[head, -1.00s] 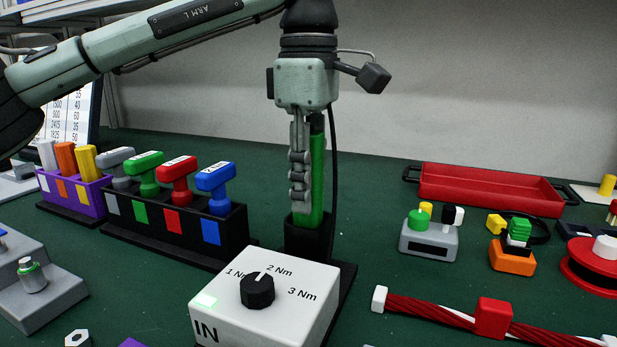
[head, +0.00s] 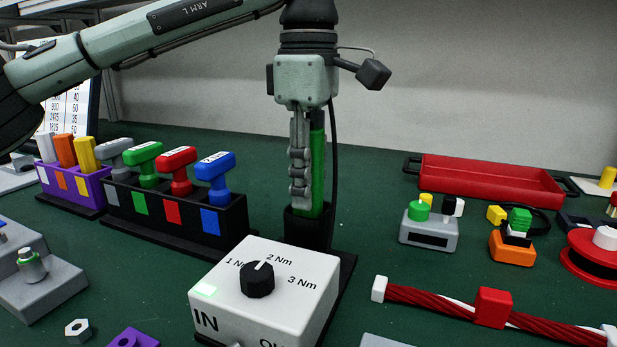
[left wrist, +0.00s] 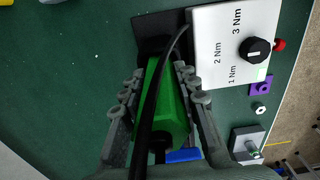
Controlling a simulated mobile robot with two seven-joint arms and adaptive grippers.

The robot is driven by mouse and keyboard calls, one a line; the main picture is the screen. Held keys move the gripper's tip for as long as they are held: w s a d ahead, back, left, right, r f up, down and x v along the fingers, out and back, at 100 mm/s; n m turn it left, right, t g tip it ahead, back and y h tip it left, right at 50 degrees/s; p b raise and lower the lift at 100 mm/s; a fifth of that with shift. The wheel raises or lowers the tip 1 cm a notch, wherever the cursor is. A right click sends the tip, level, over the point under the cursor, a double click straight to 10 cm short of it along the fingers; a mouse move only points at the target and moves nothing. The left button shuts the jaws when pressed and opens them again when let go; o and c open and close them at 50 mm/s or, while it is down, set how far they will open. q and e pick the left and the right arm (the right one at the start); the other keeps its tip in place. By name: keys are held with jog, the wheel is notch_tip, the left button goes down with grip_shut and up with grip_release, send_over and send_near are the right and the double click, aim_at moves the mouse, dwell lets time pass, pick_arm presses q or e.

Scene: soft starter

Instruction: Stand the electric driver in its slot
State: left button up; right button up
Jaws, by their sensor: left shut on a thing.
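The green electric driver (head: 317,165) stands upright, its lower end inside the black slot (head: 308,232) behind the white torque box. How deep it sits is hidden. My left gripper (head: 300,185) is shut on the driver from above, its grey fingers along the green body. In the left wrist view the driver (left wrist: 172,115) lies between the fingers, its black cable crossing in front of it. My right gripper is not in view.
The white torque box (head: 265,290) with its black dial is close in front. A black rack (head: 170,215) with coloured handles stands at left. A red tray (head: 490,188) and a red cable spool (head: 590,262) are at right. Green mat is free right of the slot.

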pick_arm(q)
jog(key=shift+f, duration=0.1)
jog(key=o, duration=1.2)
